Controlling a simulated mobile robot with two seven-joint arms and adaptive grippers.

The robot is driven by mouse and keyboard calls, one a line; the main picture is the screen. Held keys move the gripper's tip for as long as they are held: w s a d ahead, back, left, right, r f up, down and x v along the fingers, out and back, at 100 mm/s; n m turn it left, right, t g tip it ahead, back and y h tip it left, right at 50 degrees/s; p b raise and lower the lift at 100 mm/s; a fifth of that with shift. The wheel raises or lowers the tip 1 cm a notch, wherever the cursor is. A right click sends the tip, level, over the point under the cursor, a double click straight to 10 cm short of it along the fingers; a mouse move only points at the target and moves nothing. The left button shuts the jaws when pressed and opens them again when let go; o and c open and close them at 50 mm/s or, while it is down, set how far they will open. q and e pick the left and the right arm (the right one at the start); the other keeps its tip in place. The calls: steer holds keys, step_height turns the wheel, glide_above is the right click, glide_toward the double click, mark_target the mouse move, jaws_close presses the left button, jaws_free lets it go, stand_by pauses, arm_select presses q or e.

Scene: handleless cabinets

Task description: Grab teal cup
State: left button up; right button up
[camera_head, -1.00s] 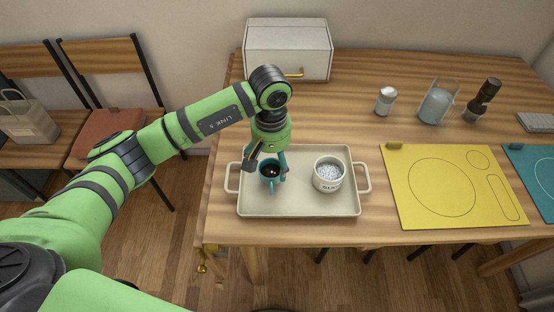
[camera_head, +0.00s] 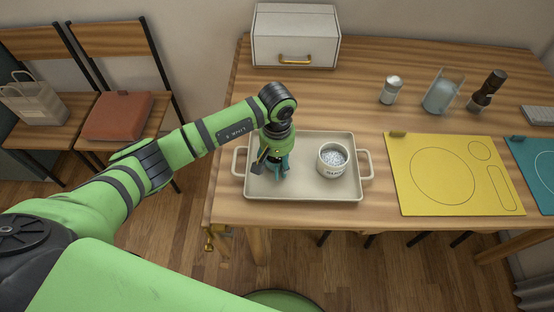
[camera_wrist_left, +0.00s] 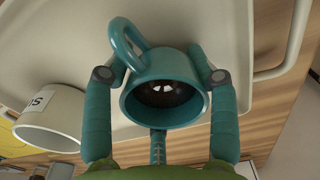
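The teal cup (camera_wrist_left: 165,68) holds a dark liquid and has a looped handle on its upper left in the left wrist view. It is on the beige tray (camera_head: 315,190). My left gripper (camera_head: 276,170) is down over the cup, hiding most of it in the head view. In the left wrist view its teal fingers (camera_wrist_left: 160,75) lie on both sides of the cup, tips bent in close to its wall and handle. Whether they press on it is unclear. My right gripper is not in view.
A white sugar bowl (camera_head: 332,160) stands on the tray, right of my gripper. A yellow board (camera_head: 440,175) and part of a teal board (camera_head: 540,170) lie to the right. A white box (camera_head: 295,35), shaker (camera_head: 390,90), glass container (camera_head: 440,95) and dark grinder (camera_head: 487,92) stand farther back.

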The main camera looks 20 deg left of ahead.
arm_select(q)
steer(key=shift+c, duration=0.6)
steer(key=shift+r, duration=0.1)
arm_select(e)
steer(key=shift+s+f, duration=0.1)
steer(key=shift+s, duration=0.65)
arm_select(q)
steer(key=shift+r, duration=0.1)
